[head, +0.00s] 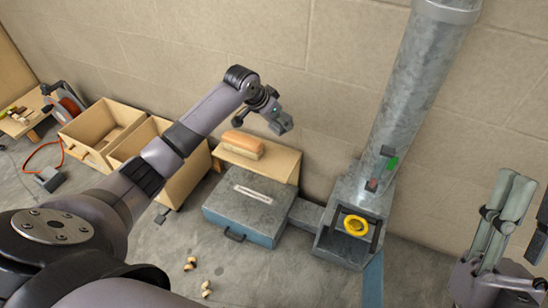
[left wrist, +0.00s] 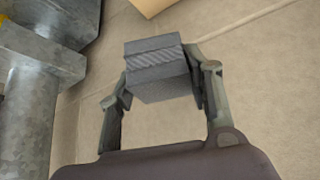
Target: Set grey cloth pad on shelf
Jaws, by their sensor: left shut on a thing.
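My left gripper (head: 275,114) reaches in over the wall side of the floor area and is shut on the grey cloth pad (head: 282,124). In the left wrist view the pad (left wrist: 158,68) is a dark grey block with a ribbed band, held between the two fingers (left wrist: 160,84). The pad is in the air, above and right of a small wooden shelf (head: 287,166). An orange and beige block (head: 243,146) lies on that shelf. My right gripper (head: 507,205) shows at the right edge with its fingers pointing up; its opening is unclear.
A grey metal case (head: 245,215) lies in front of the shelf. A thick metal duct (head: 415,95) rises to the right, with a yellow ring (head: 356,225) in its box-shaped base. Open wooden crates (head: 97,128) stand left. Small pieces (head: 190,263) lie on the floor.

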